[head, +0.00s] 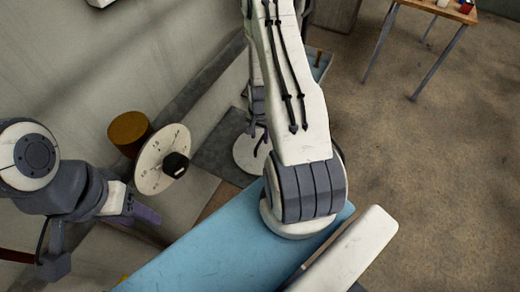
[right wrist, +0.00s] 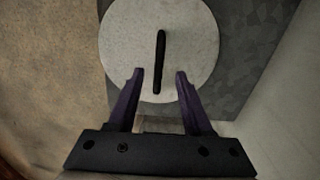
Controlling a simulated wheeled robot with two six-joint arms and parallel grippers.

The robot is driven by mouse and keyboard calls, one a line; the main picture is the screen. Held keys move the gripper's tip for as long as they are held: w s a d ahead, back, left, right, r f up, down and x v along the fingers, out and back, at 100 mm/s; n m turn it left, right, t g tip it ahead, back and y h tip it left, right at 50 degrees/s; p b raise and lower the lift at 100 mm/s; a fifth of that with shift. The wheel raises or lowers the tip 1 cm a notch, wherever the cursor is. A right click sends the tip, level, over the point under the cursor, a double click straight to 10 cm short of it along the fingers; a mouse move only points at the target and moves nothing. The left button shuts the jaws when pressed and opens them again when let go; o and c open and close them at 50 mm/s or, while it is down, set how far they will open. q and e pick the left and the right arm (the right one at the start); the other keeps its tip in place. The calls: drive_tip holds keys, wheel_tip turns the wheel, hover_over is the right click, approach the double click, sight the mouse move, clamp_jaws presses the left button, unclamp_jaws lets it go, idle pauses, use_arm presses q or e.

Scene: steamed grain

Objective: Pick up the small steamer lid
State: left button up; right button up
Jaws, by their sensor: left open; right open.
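The small steamer lid (right wrist: 130,40) is a pale round disc with a thin dark bar handle (right wrist: 160,55) in the right wrist view. It lies on a grey surface. In the head view the lid (head: 243,158) is partly hidden behind my right arm. My right gripper (right wrist: 156,72) is open, with its purple fingers over the lid on either side of the handle's near end. Nothing is held, and I cannot tell the height gap. My left gripper (head: 146,213) is at the left of the head view, open and away from the lid.
A white dial with a black knob (head: 175,165) and a brown cylinder (head: 128,130) stand left of the lid. A blue surface (head: 215,240) lies in front. A wooden table (head: 450,11) stands at the far right, with open floor before it.

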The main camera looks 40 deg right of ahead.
sight(260, 141)
wheel_tip(260, 141, down, 4)
drive_tip(key=shift+s+r+b, duration=0.1)
drive_tip(key=shift+b, duration=0.4)
clamp_jaws()
drive_tip(key=shift+r, duration=0.1)
idle(1.0)
